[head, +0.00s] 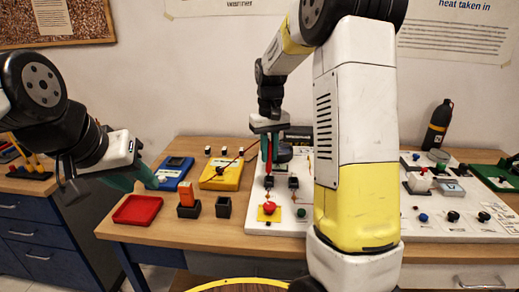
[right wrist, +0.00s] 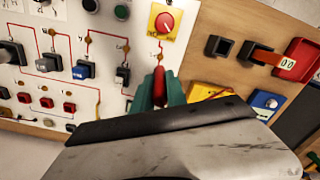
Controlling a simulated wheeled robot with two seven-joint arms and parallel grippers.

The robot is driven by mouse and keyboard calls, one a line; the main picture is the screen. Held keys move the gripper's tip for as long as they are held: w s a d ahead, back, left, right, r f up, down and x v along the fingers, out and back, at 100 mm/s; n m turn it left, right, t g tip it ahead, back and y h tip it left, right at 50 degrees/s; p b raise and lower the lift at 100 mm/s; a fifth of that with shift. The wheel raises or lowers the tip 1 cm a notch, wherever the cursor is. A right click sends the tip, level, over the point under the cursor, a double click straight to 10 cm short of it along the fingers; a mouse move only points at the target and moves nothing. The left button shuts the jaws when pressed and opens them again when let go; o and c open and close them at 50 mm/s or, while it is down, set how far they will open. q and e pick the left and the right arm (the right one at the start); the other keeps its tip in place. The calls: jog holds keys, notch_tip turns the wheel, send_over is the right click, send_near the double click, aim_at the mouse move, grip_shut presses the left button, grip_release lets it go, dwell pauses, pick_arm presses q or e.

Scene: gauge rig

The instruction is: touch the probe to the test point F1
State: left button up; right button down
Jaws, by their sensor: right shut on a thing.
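My right gripper (head: 268,152) is shut on a red probe (head: 268,158) over the left part of the white panel (head: 256,222). In the right wrist view, the teal fingers of my right gripper (right wrist: 157,95) hold the red probe (right wrist: 159,80). Its far end points toward a small copper-coloured dot (right wrist: 159,57) on the white panel (right wrist: 60,95); I cannot tell whether they touch. Several similar dots lie along red lines. Their labels are too small to read, so I cannot tell which is F1. My left gripper (head: 128,177) hangs near the table's left edge; its jaw opening is unclear.
A red tray (head: 137,210), an orange block (head: 187,194) in a dark holder and an empty dark holder (head: 223,206) stand at front left. Blue (head: 172,172) and yellow (head: 220,176) units lie behind. A red knob (right wrist: 164,21) and switches stick up from the panel.

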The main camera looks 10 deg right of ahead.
aim_at(269, 172)
jog(key=shift+f, duration=3.8)
jog(key=shift+r, duration=3.95)
